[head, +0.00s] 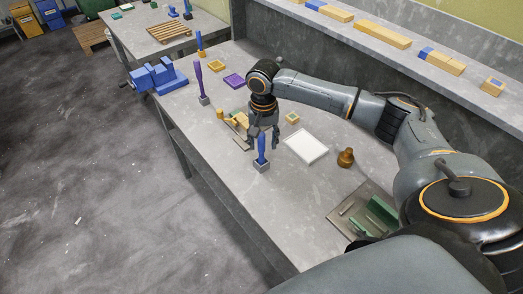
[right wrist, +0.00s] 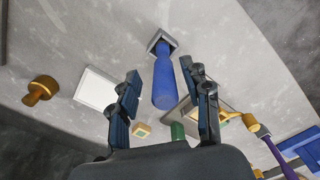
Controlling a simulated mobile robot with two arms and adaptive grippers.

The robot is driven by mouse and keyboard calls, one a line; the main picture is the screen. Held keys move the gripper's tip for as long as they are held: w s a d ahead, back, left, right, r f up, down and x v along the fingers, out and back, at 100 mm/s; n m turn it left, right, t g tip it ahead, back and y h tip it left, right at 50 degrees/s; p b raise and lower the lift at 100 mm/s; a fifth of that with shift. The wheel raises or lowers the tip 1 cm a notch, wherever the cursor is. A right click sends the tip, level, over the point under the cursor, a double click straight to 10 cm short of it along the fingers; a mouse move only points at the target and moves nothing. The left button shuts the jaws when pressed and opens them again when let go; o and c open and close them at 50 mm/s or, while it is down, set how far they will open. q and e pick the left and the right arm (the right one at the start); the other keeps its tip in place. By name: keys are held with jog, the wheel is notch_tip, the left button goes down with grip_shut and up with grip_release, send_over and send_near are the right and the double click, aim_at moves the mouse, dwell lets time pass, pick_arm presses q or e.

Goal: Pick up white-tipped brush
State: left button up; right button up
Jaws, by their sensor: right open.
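A blue-handled tool (head: 262,151) stands upright in a small grey square holder (head: 261,166) on the workbench; no white tip shows on it, so I cannot tell whether it is the brush. My right gripper (head: 263,141) is above it, pointing down, fingers apart. In the right wrist view the blue handle (right wrist: 163,82) shows between the open fingers (right wrist: 164,78), with no clear contact. A purple-handled tool (head: 199,78) and a yellow-and-blue one (head: 199,41) stand further back in similar holders. My left gripper is out of view.
A white flat panel (head: 306,147) and a brown knob-like piece (head: 345,157) lie right of the holder. A small yellow block (head: 292,118) is behind. A tray (head: 350,215) with green parts is near the front. A blue vise (head: 157,76) sits at the bench's left edge.

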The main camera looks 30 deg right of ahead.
aim_at(262, 151)
notch_tip(262, 151, down, 4)
jog(key=shift+w+a+f+p, duration=0.15)
jog(key=shift+f+p, duration=0.1)
jog(key=shift+p, duration=0.4)
jog(key=shift+c, duration=0.2)
grip_shut()
jog(key=shift+r, duration=0.1)
